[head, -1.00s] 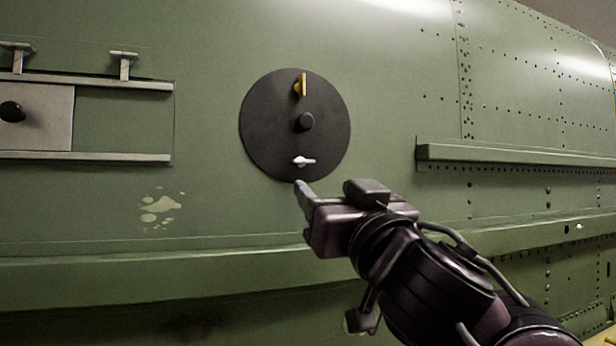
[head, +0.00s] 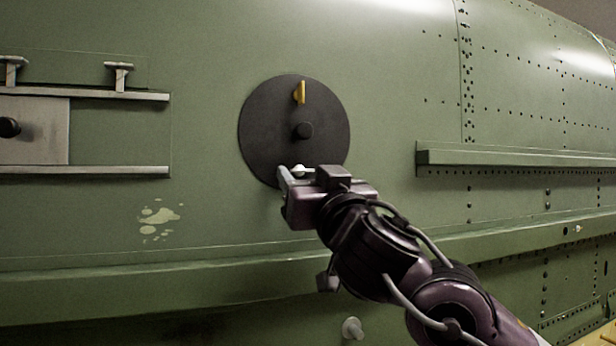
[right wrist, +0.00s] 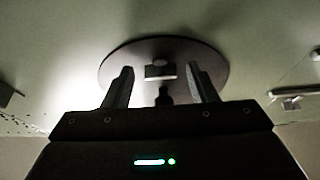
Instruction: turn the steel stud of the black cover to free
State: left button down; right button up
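The round black cover (head: 265,130) sits on the green fuselage skin. It has a yellow stud (head: 301,92) standing upright near its top, a dark knob (head: 303,131) at its middle and the steel stud (head: 301,168) near its lower edge. The steel stud's wing looked level earlier; now the gripper partly hides it. My right gripper (head: 291,174) is at the cover's lower edge, by the steel stud. In the right wrist view its fingers are open (right wrist: 160,82), one either side of a pale block that looks like the steel stud (right wrist: 160,70), with gaps. My left gripper is out of view.
A framed panel with metal rails (head: 100,170) and a grey plate (head: 35,130) is at left. A green ledge (head: 130,275) runs below the cover, and a shorter ledge (head: 510,157) juts out at right.

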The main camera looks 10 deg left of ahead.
jog(key=c, duration=0.9)
jog(key=shift+o, duration=0.2)
